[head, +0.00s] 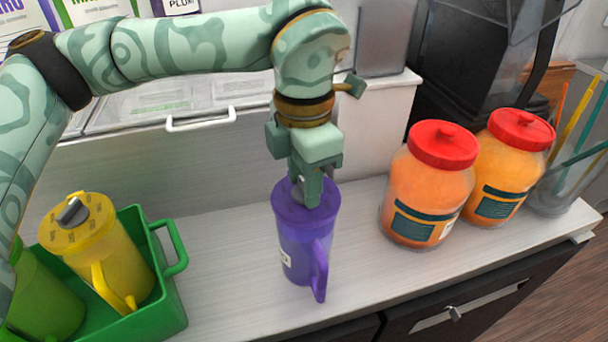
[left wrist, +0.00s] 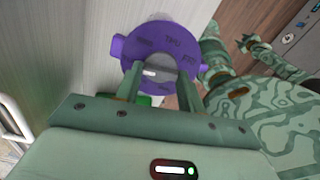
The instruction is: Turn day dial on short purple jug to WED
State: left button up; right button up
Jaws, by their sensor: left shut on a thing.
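The purple jug (head: 296,240) stands upright on the counter with its handle toward the front. Its purple lid (left wrist: 160,42) shows in the left wrist view with dark day labels around the rim, too blurred to read surely. My left gripper (head: 307,195) points down onto the lid from above. In the left wrist view its two fingers (left wrist: 158,82) are shut on the grey dial (left wrist: 157,70) in the lid's middle. A white mark shows on the dial; which day it faces I cannot tell. What seems to be my right gripper (left wrist: 250,43) shows small, its jaws unclear.
A green crate (head: 168,310) at the left holds a yellow jug (head: 112,262) and a green jug (head: 40,305). Two red-lidded orange jars (head: 428,185) (head: 514,165) stand to the right. Counter (head: 225,260) is clear around the purple jug.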

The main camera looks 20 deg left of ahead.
pick_arm(q)
jog(key=m+p, duration=0.2)
jog(key=m, duration=0.2)
jog(key=shift+r+m, duration=0.15)
jog(key=shift+m, duration=0.25)
jog(key=shift+w+m+p, duration=0.15)
jog(key=shift+m+p, duration=0.9)
jog(key=shift+m, duration=1.45)
jog(key=o, duration=1)
notch_tip(320, 180, up, 16)
jog(key=shift+r+p, duration=0.1)
jog(key=shift+p, duration=0.8)
